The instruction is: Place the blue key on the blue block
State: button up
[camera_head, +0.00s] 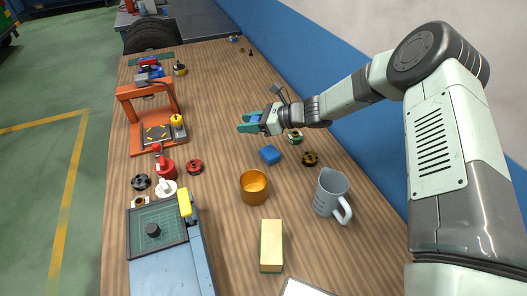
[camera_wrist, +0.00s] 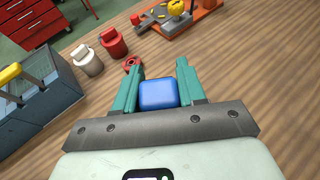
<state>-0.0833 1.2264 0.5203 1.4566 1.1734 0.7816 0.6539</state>
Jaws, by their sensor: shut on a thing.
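My gripper (camera_head: 247,121) has teal fingers and is shut on the blue key (camera_head: 255,118). It holds the key above the wooden table, past the blue block as seen in the head view. In the wrist view, the key (camera_wrist: 158,94) shows as a rounded blue piece between the two fingers (camera_wrist: 157,70). The blue block (camera_head: 270,154) sits on the table in the head view, a little below and right of the gripper in the picture. The key is apart from the block. The wrist view does not show the block.
An orange cup (camera_head: 254,187), a grey mug (camera_head: 331,194) and a yellow-green block (camera_head: 271,245) stand nearer the camera. A dark round knob (camera_head: 310,158) lies right of the block. An orange frame (camera_head: 151,115) and red pieces (camera_head: 194,167) stand left. The far table is mostly clear.

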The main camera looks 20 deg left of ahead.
jog(key=w+d+m+t, duration=0.2)
jog(key=w+d, duration=0.1)
send_over(265, 150)
notch_tip(265, 150, down, 5)
jog(key=shift+r, duration=0.1)
jog(key=shift+f, duration=2.3)
jog(key=shift+f, duration=0.1)
jog(key=o, duration=1.1)
jog(key=shift+c, duration=0.2)
